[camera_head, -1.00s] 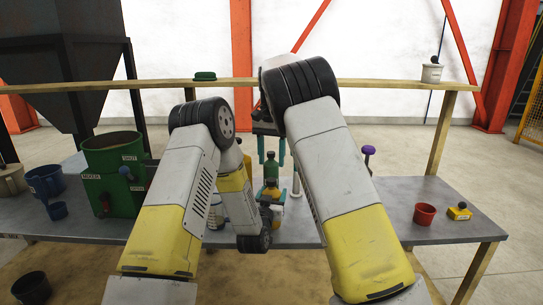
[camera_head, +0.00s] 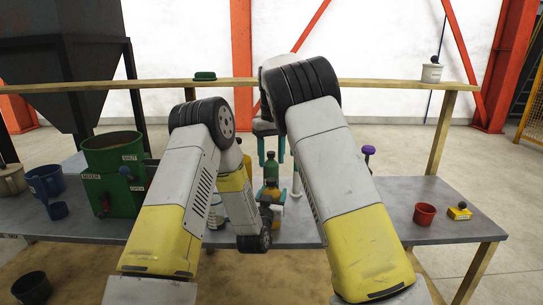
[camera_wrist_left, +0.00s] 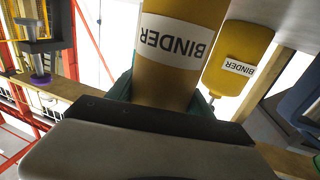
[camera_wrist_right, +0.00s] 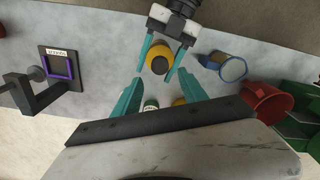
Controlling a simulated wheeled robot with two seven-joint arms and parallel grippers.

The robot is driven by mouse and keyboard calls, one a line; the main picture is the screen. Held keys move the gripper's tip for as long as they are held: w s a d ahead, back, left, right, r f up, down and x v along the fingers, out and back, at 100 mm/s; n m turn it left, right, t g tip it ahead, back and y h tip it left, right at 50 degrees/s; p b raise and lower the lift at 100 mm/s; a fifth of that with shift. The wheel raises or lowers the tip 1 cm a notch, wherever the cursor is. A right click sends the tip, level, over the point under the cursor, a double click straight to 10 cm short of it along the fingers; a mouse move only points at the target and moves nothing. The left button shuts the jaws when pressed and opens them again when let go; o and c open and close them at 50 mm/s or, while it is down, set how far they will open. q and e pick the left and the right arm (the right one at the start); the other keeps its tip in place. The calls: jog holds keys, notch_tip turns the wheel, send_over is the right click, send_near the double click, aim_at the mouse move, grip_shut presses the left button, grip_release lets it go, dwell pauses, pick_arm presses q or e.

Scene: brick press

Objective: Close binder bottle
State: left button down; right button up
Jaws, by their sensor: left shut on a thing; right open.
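My left gripper (camera_head: 268,207) is shut around a yellow binder bottle (camera_wrist_right: 160,64), which also fills the middle of the left wrist view (camera_wrist_left: 168,80) with its BINDER label upside down. In the right wrist view the bottle shows a dark round top inside a yellow rim; I cannot tell whether that is an opening or a cap. My right gripper (camera_head: 271,150) is open, its teal fingers pointing down over the bench near the left gripper. In the right wrist view its jaws (camera_wrist_right: 158,88) are spread, with nothing seen gripped. No separate cap can be made out.
A second binder bottle (camera_wrist_left: 238,60) stands close by. The green mixer (camera_head: 112,170) and blue cups are left on the bench.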

aim_at(271, 179)
notch_tip(271, 179, down, 7)
jog(key=shift+f, duration=0.15)
dwell(0.4)
grip_shut()
jog(key=shift+o, duration=0.7)
grip_release()
notch_tip(271, 179, up, 12)
